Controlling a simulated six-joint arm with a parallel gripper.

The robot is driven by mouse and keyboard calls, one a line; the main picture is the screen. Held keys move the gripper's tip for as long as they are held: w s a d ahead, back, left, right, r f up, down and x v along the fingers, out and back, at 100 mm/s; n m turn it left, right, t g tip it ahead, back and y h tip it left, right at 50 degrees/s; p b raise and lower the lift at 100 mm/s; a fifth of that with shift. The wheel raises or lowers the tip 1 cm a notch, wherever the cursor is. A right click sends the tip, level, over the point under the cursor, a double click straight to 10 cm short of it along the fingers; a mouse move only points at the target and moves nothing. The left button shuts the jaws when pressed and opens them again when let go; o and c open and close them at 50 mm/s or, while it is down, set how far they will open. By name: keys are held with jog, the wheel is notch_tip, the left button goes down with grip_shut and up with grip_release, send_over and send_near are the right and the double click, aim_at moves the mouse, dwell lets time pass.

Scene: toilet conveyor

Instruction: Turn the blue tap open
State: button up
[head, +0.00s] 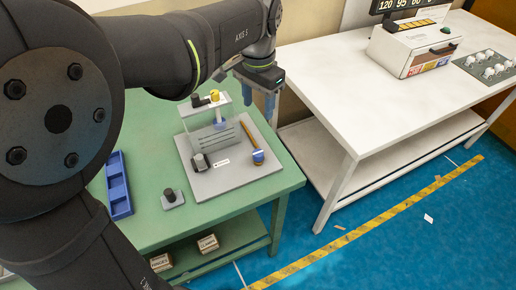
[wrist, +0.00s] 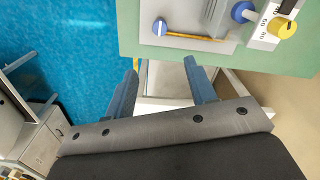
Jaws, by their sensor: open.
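A round blue tap (head: 258,156) with a pale mark sits at the near end of a yellow bar (head: 248,137) on a grey base plate (head: 215,187). In the wrist view the blue tap (wrist: 159,27) lies beyond my fingertips. A second blue knob (head: 220,123) is under the rig's raised shelf; it also shows in the wrist view (wrist: 242,12). My gripper (head: 260,108) is open and empty, with two blue fingers apart, above the plate's far right side. In the wrist view my gripper (wrist: 162,65) touches nothing.
A yellow knob (head: 214,95) tops the rig. A dark knob (head: 200,162) sits on the plate. A blue tray (head: 119,185) and a small knobbed block (head: 172,199) stand on the green table (head: 145,120). A white bench (head: 345,90) stands right.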

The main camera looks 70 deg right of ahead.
jog(key=m, duration=0.1)
send_near(258, 153)
notch_tip(258, 153, down, 9)
jog(key=shift+r, duration=0.2)
dwell(0.4)
jog(key=c, duration=1)
